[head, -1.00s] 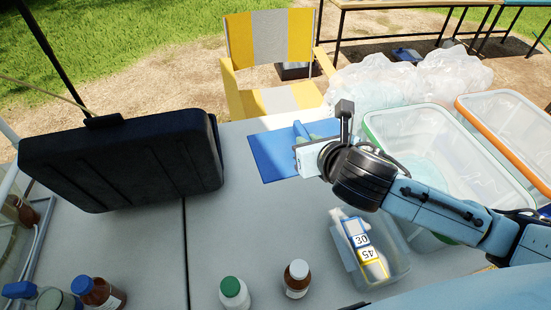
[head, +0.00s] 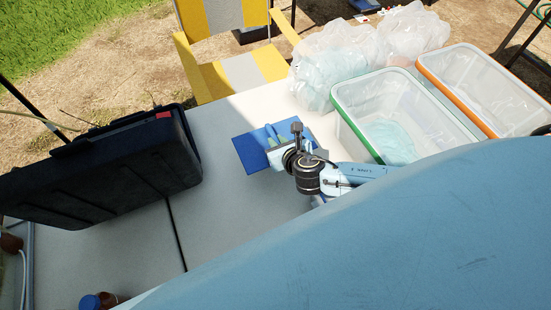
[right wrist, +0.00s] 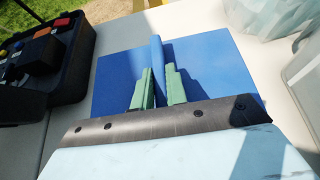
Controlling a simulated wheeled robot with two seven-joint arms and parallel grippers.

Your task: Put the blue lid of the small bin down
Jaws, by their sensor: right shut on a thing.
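The blue lid (head: 249,154) is a flat blue panel with an upright ridge across its middle. It lies flat at the table's far side; I cannot tell whether its whole underside touches. My right gripper (head: 279,135) is above the lid, its green fingers on either side of the ridge and shut on it. The right wrist view shows the lid (right wrist: 112,82) spread out beyond the gripper (right wrist: 157,82), with finger shadows on it. The small bin is hidden behind a large blue part of me. My left gripper is not in view.
A black case (head: 95,165) stands left on the grey table (head: 215,215). A green-rimmed bin (head: 345,118) and an orange-rimmed bin (head: 450,85) stand right, with clear plastic bags (head: 335,65) behind. A yellow-and-grey chair (head: 235,75) is beyond the table. Table between case and lid is clear.

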